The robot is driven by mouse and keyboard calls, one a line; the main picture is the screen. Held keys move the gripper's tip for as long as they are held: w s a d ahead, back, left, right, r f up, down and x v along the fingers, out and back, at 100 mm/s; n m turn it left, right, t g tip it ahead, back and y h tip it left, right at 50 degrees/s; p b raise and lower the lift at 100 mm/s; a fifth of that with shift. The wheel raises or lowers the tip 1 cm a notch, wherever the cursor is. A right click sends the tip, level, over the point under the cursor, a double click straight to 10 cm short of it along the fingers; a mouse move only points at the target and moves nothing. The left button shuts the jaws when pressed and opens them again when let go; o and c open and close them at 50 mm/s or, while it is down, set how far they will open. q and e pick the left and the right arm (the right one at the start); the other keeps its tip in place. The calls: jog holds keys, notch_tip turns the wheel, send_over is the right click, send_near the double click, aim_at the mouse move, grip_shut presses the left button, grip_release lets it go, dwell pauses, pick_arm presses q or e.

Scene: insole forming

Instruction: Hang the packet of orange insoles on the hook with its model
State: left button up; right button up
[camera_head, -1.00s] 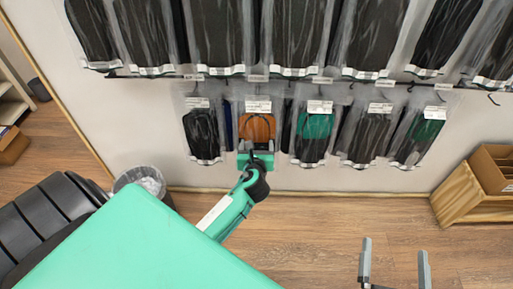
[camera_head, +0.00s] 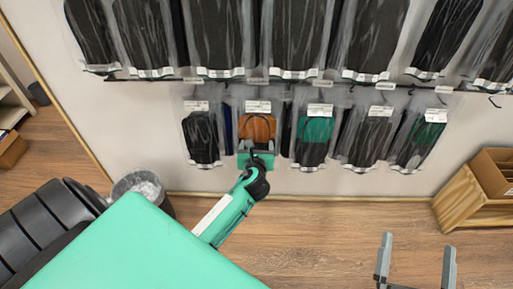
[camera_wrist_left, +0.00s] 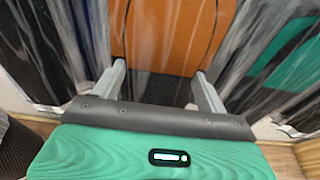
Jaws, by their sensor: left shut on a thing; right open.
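The packet of orange insoles (camera_head: 257,128) is upright against the wall display, in the lower row, between a dark packet (camera_head: 202,135) on its left and a green-topped packet (camera_head: 314,135) on its right. My left gripper (camera_head: 257,152) is at its lower end, shut on the packet. In the left wrist view the orange packet (camera_wrist_left: 170,35) shows between the two fingers, under clear plastic. Whether its top sits on a hook is too small to tell. My right gripper (camera_head: 415,262) is open and empty, low at the right, away from the wall.
An upper row of dark packets (camera_head: 292,35) hangs above a dark rail (camera_head: 140,79). More packets hang to the right in the lower row. A bare hook (camera_head: 494,101) is at the far right. A bin (camera_head: 140,186) and wooden boxes (camera_head: 470,205) stand by the wall.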

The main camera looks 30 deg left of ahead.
pick_arm(q)
jog(key=shift+w, duration=0.1)
jog(key=shift+w+a+f+p, duration=0.25)
jog(key=shift+w+p, duration=0.05)
jog(key=shift+w+a+f+p, duration=0.1)
jog(key=shift+w+f+p, duration=0.05)
jog(key=shift+p, duration=0.15)
pick_arm(e)
jog(key=shift+s+a+f+g, duration=0.15)
jog(key=shift+a+f+g, duration=0.1)
jog(key=shift+f+g, duration=0.5)
jog(key=shift+s+a+f+g, duration=0.1)
jog(key=shift+a+f+g, duration=0.25)
jog(key=shift+f, duration=0.75)
jog(key=shift+s+a+f+g, duration=0.2)
jog(key=shift+f+g, duration=0.4)
jog(key=shift+f, duration=0.3)
jog(key=shift+w+r, duration=0.2)
jog(key=shift+w, duration=0.05)
pick_arm(q)
jog(key=shift+f+p, duration=0.15)
jog(key=shift+p, duration=0.3)
pick_arm(e)
jog(key=shift+r, duration=0.35)
pick_arm(q)
jog(key=o, duration=1.1)
